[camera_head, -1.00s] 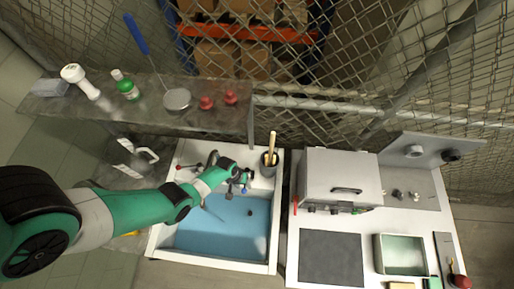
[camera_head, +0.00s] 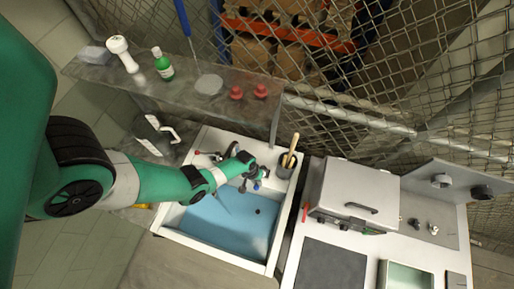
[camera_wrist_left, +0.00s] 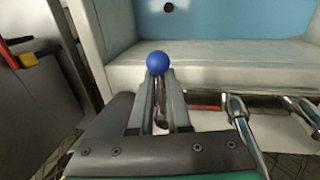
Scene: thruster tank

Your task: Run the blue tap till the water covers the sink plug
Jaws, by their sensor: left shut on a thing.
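The sink (camera_head: 273,238) has a blue basin (camera_head: 225,222), and a small dark round spot, the plug or drain (camera_head: 258,211), shows on its floor. It also shows at the top of the left wrist view (camera_wrist_left: 168,7). The blue tap knob (camera_wrist_left: 158,62) sits at the fingertips of my left gripper (camera_wrist_left: 160,84), which is shut on the tap handle. In the head view my left gripper (camera_head: 254,177) is at the sink's back edge, partly hiding the tap. A thin pale streak (camera_head: 222,198) shows over the basin; I cannot tell the water's depth. My right gripper is out of view.
A red tap knob (camera_head: 197,153) is at the sink's back left. A pot with wooden tools (camera_head: 284,167) stands at its back right. A white box (camera_head: 359,187) sits on the counter to the right. A shelf (camera_head: 140,86) with bottles lies behind, before a mesh fence.

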